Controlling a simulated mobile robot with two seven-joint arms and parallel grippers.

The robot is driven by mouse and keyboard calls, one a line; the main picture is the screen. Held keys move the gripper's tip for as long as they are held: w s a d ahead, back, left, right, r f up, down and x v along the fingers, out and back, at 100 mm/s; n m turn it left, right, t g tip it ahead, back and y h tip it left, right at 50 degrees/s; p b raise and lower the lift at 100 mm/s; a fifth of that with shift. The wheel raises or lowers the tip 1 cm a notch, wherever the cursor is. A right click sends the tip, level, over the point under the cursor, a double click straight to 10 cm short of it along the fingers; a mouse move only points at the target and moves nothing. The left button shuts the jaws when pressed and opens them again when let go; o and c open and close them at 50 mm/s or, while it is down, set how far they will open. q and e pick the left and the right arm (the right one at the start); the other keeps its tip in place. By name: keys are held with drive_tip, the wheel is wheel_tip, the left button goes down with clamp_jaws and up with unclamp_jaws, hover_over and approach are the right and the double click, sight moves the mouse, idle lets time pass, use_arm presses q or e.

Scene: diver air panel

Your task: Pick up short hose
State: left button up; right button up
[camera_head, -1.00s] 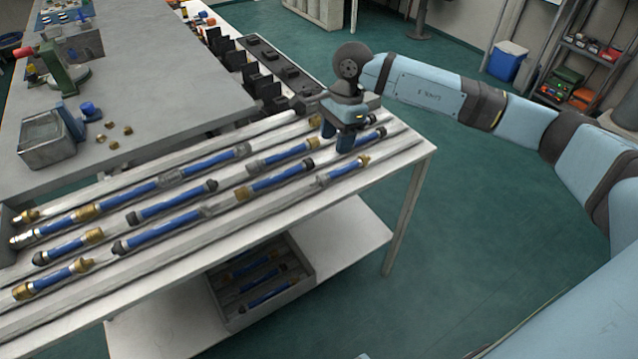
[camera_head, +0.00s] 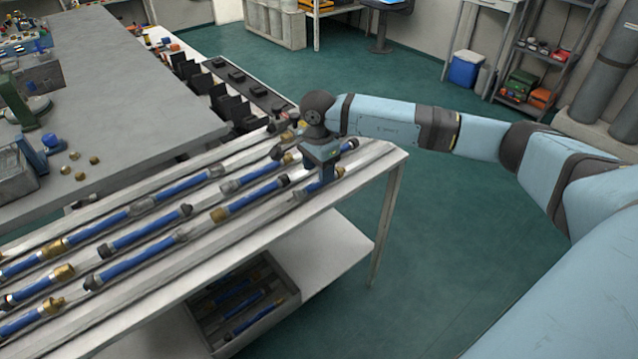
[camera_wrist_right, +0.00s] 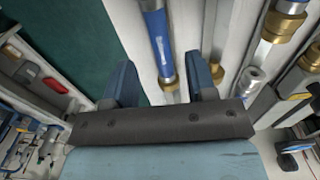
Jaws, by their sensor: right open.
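The short blue hose (camera_head: 313,187) lies in a groove near the right end of the rack table, mostly hidden behind my right gripper (camera_head: 326,172) in the head view. In the right wrist view the hose (camera_wrist_right: 158,40) shows as a blue length with a metal end fitting. That end lies between the two fingertips of my right gripper (camera_wrist_right: 162,78), with a gap on both sides. The right gripper is open, points down and holds nothing. I cannot tell how far the fingers are above the groove. My left gripper is not in view.
Several other blue hoses (camera_head: 140,262) with brass or dark ends lie in parallel grooves to the left. A grey bin (camera_head: 235,305) with more hoses sits on the lower shelf. A grey workbench (camera_head: 120,80) stands behind. The floor (camera_head: 480,260) at right is clear.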

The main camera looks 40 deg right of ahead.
sight(317, 181)
wheel_tip(317, 181, down, 4)
drive_tip(key=shift+a+f, duration=0.1)
drive_tip(key=shift+f, duration=0.05)
clamp_jaws()
drive_tip(key=shift+r, duration=0.2)
